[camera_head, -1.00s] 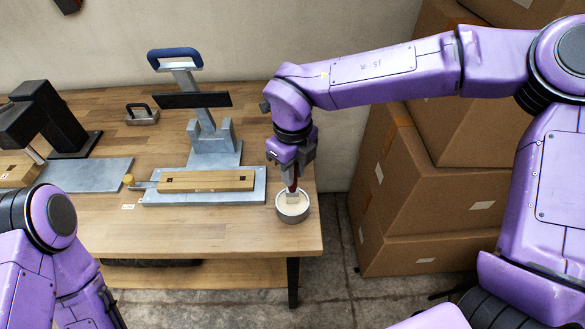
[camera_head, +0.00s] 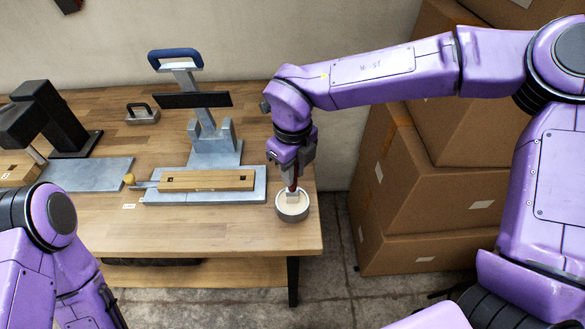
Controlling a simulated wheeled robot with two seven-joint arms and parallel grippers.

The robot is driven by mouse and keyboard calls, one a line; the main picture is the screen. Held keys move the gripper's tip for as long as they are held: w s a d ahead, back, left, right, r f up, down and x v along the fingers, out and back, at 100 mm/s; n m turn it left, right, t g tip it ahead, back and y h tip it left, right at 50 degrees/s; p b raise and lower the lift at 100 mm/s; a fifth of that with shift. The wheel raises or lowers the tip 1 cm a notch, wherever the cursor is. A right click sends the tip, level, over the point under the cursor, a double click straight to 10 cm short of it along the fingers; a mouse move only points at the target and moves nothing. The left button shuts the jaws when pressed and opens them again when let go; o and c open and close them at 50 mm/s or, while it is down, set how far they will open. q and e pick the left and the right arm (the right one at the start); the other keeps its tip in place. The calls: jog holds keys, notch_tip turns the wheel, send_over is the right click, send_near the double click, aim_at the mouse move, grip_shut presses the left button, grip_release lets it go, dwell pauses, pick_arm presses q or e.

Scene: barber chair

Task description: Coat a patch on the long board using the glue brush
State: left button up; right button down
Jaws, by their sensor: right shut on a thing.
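The long board (camera_head: 207,181) is a pale wooden bar with two dark square holes. It lies flat on a grey metal plate of a clamp-like fixture. My right gripper (camera_head: 292,172) is shut on the glue brush (camera_head: 293,195), which points down. The brush has a dark red handle and a light head. Its tip is in or just over the round grey glue pot (camera_head: 293,214), which holds cream-coloured glue; whether it touches the glue is hard to tell. My left arm shows at the lower left, but its gripper is out of view.
The fixture (camera_head: 213,145) with a blue handle stands behind the board. A black press-like device (camera_head: 55,120) stands at the left, and a small metal block with a handle (camera_head: 142,114) at the back. Cardboard boxes (camera_head: 430,185) are stacked right of the wooden table (camera_head: 225,235). The table front is clear.

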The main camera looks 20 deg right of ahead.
jog(key=shift+r+p, duration=3.45)
jog(key=shift+r, duration=0.05)
